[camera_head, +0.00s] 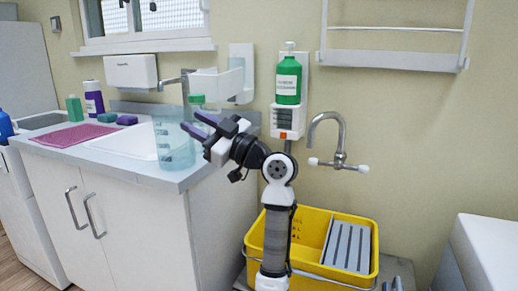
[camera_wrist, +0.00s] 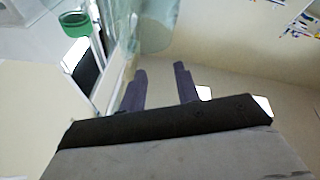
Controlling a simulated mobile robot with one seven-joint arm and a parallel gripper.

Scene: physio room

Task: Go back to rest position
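My gripper (camera_head: 192,121) is raised in front of the counter's right end, with its dark fingers pointing left. In the wrist view the two fingers of my gripper (camera_wrist: 159,69) stand apart with nothing between them, so it is open and empty. A clear bluish jug (camera_head: 172,150) stands at the counter's right end, close to the fingertips in the head view. A translucent vessel (camera_wrist: 153,28) also shows beyond the fingers in the wrist view. I cannot tell the exact gap between fingers and jug.
The counter (camera_head: 172,182) holds a pink cloth (camera_head: 72,135), a sink (camera_head: 130,143) and several bottles. A green bottle (camera_head: 288,80) sits in a wall holder. A yellow bucket (camera_head: 311,222) stands behind my arm. A wall tap (camera_head: 340,150) is to the right. A white surface (camera_head: 490,250) lies at far right.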

